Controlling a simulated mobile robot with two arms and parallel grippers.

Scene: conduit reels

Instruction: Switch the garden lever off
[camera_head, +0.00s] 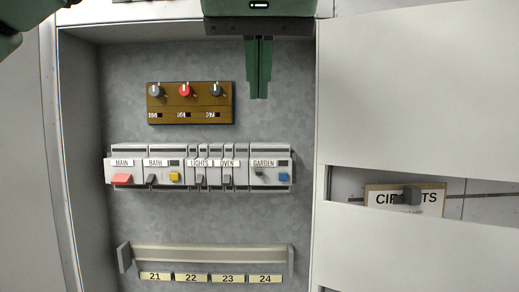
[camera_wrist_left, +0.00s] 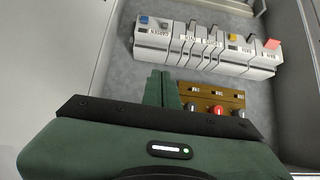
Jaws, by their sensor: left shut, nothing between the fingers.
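The garden breaker (camera_head: 270,163) is at the right end of the breaker row. Its small dark grey lever (camera_head: 259,171) sits left of a blue button (camera_head: 284,177). This lever sits higher than the other breakers' levers in the head view. In the left wrist view the garden breaker (camera_wrist_left: 152,42) is at the row's left end, with its lever partly visible. My left gripper (camera_head: 258,96) is shut and empty, fingers pointing down, above the garden breaker in the head view. Its fingers (camera_wrist_left: 162,90) appear just below the breaker in the wrist view. My right gripper is not seen.
A brown panel with three knobs (camera_head: 190,103) is left of my fingers. Other breakers (camera_head: 170,163) adjoin the garden one. An empty rail (camera_head: 210,255) with numbered labels is below. A white cabinet panel (camera_head: 420,80) and a circuits sign (camera_head: 404,200) are at the right.

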